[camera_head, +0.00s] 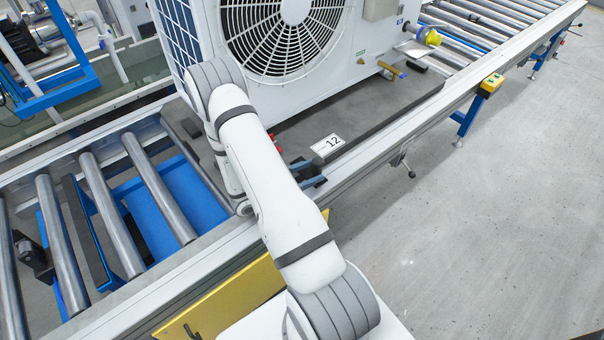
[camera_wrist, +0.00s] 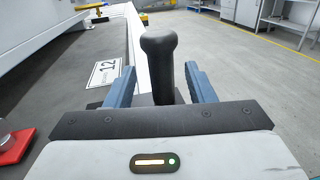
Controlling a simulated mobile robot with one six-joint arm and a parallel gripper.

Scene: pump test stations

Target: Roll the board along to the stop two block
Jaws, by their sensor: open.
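The board (camera_head: 395,105) is a dark grey plate on the roller conveyor, with a white "12" label (camera_head: 328,144). It bears a large white fan unit (camera_head: 350,45). In the wrist view the board (camera_wrist: 85,110) lies left of my gripper (camera_wrist: 160,72). My gripper is open, its blue fingers on either side of a black round-ended handle (camera_wrist: 158,48); whether they touch it I cannot tell. In the head view my gripper (camera_head: 310,172) is at the board's near corner, partly hidden by my arm. Which part is the stop two block I cannot tell.
Bare rollers (camera_head: 105,215) run left of the board, with a dark bar (camera_head: 92,232) between them. More rollers (camera_head: 470,35) lie beyond it at right. A yellow button box (camera_head: 491,84) sits on the near rail. The floor (camera_head: 480,200) at right is clear.

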